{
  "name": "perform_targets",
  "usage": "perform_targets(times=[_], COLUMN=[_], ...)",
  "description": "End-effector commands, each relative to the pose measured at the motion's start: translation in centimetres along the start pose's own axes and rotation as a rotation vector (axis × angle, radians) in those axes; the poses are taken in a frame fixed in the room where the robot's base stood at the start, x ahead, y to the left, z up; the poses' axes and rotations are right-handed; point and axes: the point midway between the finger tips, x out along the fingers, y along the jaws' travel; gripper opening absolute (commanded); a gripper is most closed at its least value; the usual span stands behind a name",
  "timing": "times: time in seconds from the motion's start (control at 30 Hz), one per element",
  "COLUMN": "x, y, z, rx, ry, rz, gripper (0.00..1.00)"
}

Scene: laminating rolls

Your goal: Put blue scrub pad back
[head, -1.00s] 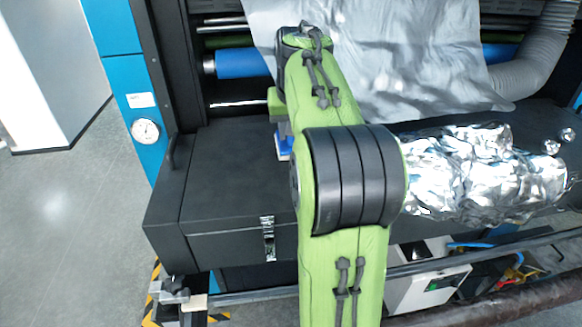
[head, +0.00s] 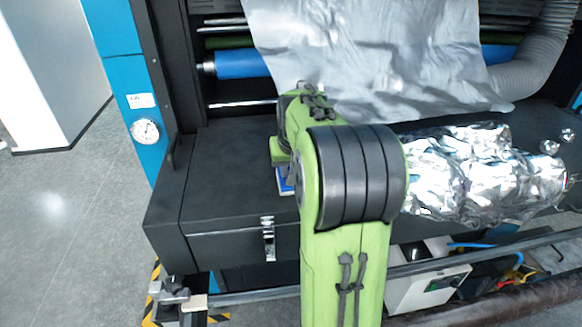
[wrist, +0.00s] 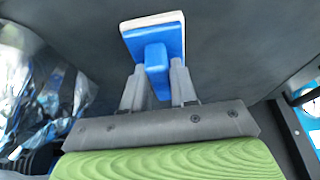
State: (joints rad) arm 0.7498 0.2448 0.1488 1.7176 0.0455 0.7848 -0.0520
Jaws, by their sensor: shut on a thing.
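The blue scrub pad (wrist: 152,38) has a blue body with a handle and a white edge. In the wrist view my gripper (wrist: 160,82) is shut on its blue handle, one finger on each side. In the head view the pad (head: 286,180) shows as a small blue and white patch beside my green arm, at the dark top of the machine's front box. My arm hides most of the gripper and part of the pad there. I cannot tell whether the pad touches the surface.
The black box top (head: 230,160) is clear left of the pad. A crumpled foil roll (head: 480,175) lies to the right. A silver sheet (head: 380,60) hangs behind, over a blue roller (head: 240,64). A pressure gauge (head: 145,131) sits on the blue post at left.

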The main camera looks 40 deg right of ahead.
Motion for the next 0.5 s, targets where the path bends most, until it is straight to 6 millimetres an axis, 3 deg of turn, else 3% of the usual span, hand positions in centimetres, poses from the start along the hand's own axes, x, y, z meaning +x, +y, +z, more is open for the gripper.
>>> perform_targets(times=[0.03,0.17,0.5], x=[0.21,0.16,-0.35], y=[-0.01,-0.01,0.01], z=[0.09,0.07,-0.15], rx=[0.0,0.0,0.0], ry=[0.0,-0.001,0.0], rz=[0.0,0.0,0.0], gripper=[0.32,0.52,0.53])
